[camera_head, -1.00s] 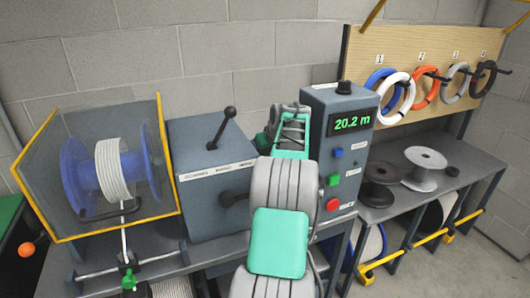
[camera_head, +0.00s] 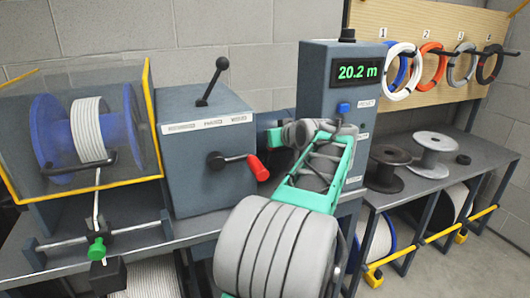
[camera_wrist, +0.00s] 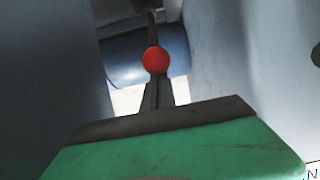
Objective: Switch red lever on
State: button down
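The red lever (camera_head: 258,167) sticks out from the front of the grey-blue box, its dark arm ending in a red grip tilted down to the right. In the wrist view a round red end, likely the lever's grip (camera_wrist: 156,60), shows straight ahead between two grey-blue walls. My gripper (camera_wrist: 157,84) shows there as narrow dark fingers beyond a green body, lined up with the red end. Whether they touch it, and their gap, I cannot tell. In the head view my arm hides the gripper, just right of the lever.
A second lever with a black knob (camera_head: 222,63) stands on top of the box. The display console (camera_head: 327,105) stands close on the right, reading 20.2 m. A guarded cable reel (camera_head: 90,130) is at left; a bench with spools (camera_head: 434,142) is at right.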

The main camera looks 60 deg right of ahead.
jog(key=s+a+f+b, duration=0.3)
jog(key=s+f+b, duration=0.2)
jog(key=f+b, duration=0.1)
jog(key=shift+a+f, duration=0.35)
jog(key=shift+s+f, duration=0.1)
dwell(0.4)
notch_tip(320, 180, up, 6)
jog(key=r+p, duration=0.1)
jog(key=p, duration=0.3)
jog(key=s+a+f, duration=0.1)
jog(key=s+a, duration=0.4)
jog(key=s, duration=0.2)
jog(key=shift+a+f+t+h, duration=0.2)
jog(key=shift+f+t+h, duration=0.1)
jog(key=shift+f+t, duration=0.1)
